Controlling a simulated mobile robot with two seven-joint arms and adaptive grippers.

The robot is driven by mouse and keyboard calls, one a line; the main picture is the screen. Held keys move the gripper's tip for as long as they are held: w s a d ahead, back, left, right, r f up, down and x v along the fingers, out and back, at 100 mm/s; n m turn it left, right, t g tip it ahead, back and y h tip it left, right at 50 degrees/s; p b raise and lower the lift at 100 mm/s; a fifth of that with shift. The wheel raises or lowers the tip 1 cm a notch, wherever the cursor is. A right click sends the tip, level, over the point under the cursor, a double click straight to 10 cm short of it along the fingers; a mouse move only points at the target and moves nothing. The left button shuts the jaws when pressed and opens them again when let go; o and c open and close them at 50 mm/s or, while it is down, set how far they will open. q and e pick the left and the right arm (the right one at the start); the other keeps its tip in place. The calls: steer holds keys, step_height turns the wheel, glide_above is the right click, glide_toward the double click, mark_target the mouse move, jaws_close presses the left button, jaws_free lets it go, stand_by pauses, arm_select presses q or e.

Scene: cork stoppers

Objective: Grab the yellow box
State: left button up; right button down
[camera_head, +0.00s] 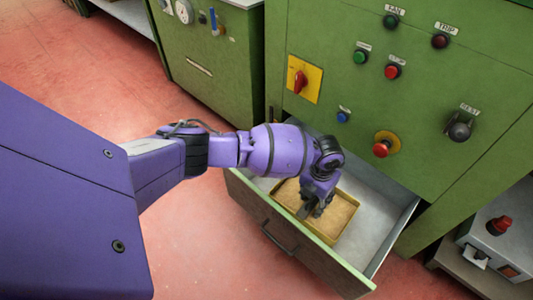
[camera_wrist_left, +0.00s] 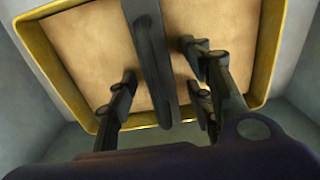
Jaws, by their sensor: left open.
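The yellow box (camera_head: 340,213) is a shallow open tray with a yellow rim and a tan floor. Whether a fingertip touches the box cannot be told. My right gripper is not in view.
The green cabinet (camera_head: 420,110) with knobs and buttons rises right behind the drawer. The drawer's grey floor (camera_head: 372,215) is bare beside the box. A grey control box (camera_head: 500,240) with a red button stands at the right. Red floor lies open at the left.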

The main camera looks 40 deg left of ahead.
arm_select(q)
steer(key=shift+w+f, duration=0.2)
steer(key=shift+f, duration=0.65)
steer(key=shift+r, duration=0.1)
jaws_close()
steer(key=shift+r, duration=0.1)
